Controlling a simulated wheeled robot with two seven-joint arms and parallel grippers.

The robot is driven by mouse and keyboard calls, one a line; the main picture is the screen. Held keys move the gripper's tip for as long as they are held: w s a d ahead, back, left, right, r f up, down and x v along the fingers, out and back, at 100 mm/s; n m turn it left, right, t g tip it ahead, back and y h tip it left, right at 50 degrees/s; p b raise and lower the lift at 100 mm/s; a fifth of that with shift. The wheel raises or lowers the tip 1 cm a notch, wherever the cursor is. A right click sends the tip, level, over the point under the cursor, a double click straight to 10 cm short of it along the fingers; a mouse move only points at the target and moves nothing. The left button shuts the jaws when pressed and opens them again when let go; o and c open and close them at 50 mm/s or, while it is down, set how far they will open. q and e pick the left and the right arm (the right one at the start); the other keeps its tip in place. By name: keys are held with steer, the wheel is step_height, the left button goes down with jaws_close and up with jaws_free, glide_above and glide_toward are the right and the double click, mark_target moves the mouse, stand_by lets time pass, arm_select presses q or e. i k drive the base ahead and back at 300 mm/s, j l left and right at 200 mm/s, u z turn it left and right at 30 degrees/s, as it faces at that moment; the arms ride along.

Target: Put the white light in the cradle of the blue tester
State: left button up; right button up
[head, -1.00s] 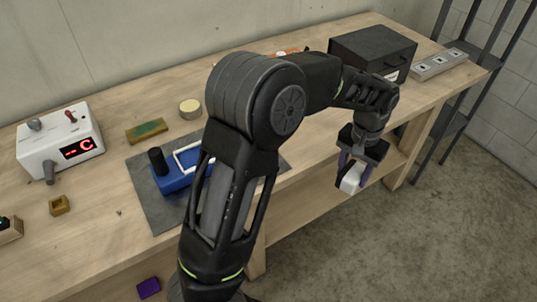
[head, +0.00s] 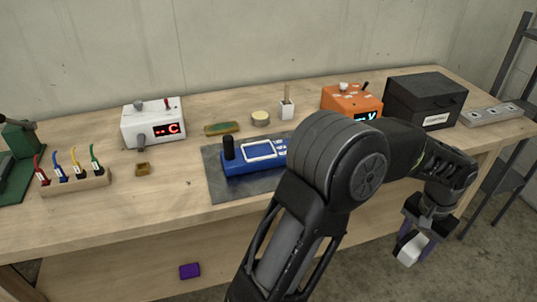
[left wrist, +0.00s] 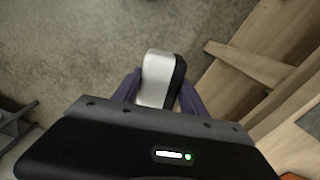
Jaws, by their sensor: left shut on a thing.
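The blue tester (head: 240,163) lies on a dark grey mat on the workbench. It has a black knob at its left end and a white-edged frame on top, which looks like the cradle (head: 263,151); my arm hides its right end. My left gripper (head: 413,240) is off the bench's front edge at the right, over the floor. It is shut on the white light (head: 411,250), a white block with a dark side. In the left wrist view the white light (left wrist: 154,80) sits between the purple fingers. My right gripper is not in view.
A white box with a red display (head: 153,122), an orange meter (head: 350,99) and a black case (head: 425,98) stand along the back. A rack of coloured leads (head: 75,181) is at left. A purple block (head: 189,271) lies below the bench top.

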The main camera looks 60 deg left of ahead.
mark_target(260, 152)
steer(key=u, duration=1.1)
